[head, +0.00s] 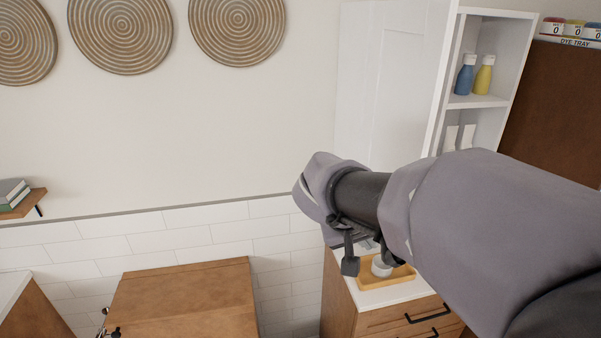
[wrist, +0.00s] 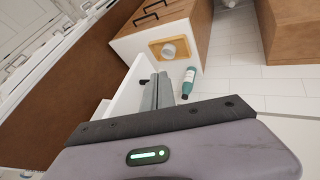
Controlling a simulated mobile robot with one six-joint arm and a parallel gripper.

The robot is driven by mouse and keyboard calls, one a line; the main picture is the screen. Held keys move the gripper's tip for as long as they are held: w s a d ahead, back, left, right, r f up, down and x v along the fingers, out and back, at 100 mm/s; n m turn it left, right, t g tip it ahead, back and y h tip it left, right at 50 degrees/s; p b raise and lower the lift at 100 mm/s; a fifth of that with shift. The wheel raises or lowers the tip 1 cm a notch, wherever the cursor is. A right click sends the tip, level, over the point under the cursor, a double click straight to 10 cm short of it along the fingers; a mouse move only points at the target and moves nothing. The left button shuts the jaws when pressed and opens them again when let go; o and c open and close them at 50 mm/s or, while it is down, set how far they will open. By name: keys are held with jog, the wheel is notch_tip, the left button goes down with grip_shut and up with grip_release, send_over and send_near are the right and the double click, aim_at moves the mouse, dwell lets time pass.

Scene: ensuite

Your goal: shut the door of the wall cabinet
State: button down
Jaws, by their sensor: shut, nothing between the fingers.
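The wall cabinet (head: 497,55) is white and stands at the upper right of the head view. Its door (head: 385,85) is open, swung out to the left, so the shelves show. My gripper (head: 352,258) hangs below the door in that picture, in front of the drawer unit. In the wrist view its fingers (wrist: 157,92) are together, with nothing between them. A white panel edge lies just left of the fingers there; I cannot tell whether it is part of the cabinet. My arm hides the cabinet's lower part in the head view.
A blue bottle (head: 465,73) and a yellow bottle (head: 484,74) stand on a cabinet shelf. Below is a drawer unit (head: 345,300) with a wooden tray (head: 403,280) on top. A brown cabinet (head: 185,295) stands at the lower left. A green bottle (wrist: 188,82) shows in the wrist view.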

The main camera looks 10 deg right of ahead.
jog(key=w+d+f, duration=0.1)
jog(key=d+f, duration=0.2)
jog(key=d, duration=0.2)
jog(key=shift+w+d+f, duration=0.2)
jog(key=shift+w+d, duration=0.05)
jog(key=shift+d, duration=0.1)
